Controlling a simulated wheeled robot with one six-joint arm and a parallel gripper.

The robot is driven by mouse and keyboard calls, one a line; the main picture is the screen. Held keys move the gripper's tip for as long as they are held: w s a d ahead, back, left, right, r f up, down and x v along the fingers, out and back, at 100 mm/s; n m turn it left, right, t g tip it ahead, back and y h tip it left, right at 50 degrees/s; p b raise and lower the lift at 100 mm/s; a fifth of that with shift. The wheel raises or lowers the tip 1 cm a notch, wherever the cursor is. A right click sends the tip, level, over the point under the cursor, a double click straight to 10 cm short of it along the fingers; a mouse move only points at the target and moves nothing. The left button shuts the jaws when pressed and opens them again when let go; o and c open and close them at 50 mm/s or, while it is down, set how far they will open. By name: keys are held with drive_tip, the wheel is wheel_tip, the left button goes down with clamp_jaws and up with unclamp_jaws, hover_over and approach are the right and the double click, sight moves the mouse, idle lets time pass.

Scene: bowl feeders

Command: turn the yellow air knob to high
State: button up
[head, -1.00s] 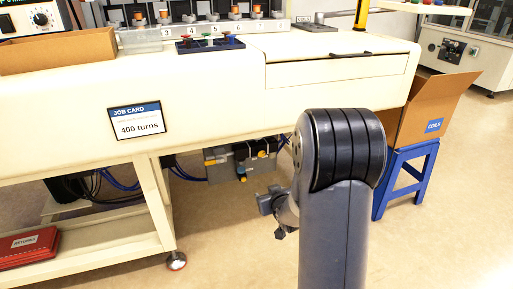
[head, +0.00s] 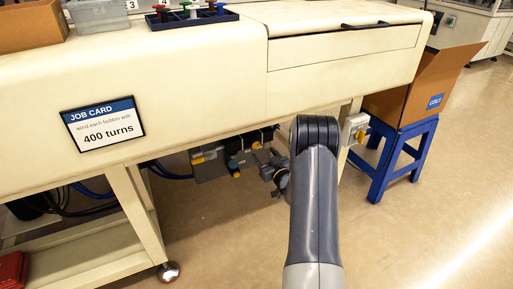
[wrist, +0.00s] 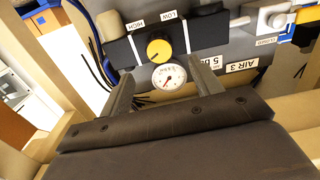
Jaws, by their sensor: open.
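The round yellow air knob (wrist: 158,48) sits on a black block in the wrist view. HIGH and LOW labels appear upside down at the block's upper left and upper right. A dark mark shows on the knob's lower left. My gripper (wrist: 167,66) is open, its fingers apart on either side of the knob and gauge, with nothing between them touching. In the head view my gripper (head: 272,174) is under the bench beside the grey air unit (head: 210,165). Small yellow parts show there, but I cannot tell which is the knob.
A round white gauge (wrist: 168,76) sits just below the knob in the wrist view. A white valve (wrist: 268,18) is at the right. The bench (head: 200,75) overhangs the unit. A blue stool (head: 398,160) holds a cardboard box (head: 415,85). The floor at right is clear.

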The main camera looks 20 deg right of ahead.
sight(256, 144)
drive_tip(key=w+b, duration=0.1)
drive_tip(key=w, duration=0.5)
drive_tip(key=shift+w+a+b, duration=0.1)
drive_tip(key=shift+w+b, duration=0.2)
drive_tip(key=shift+w, duration=0.1)
drive_tip(key=shift+c, duration=0.4)
drive_tip(key=c, duration=0.9)
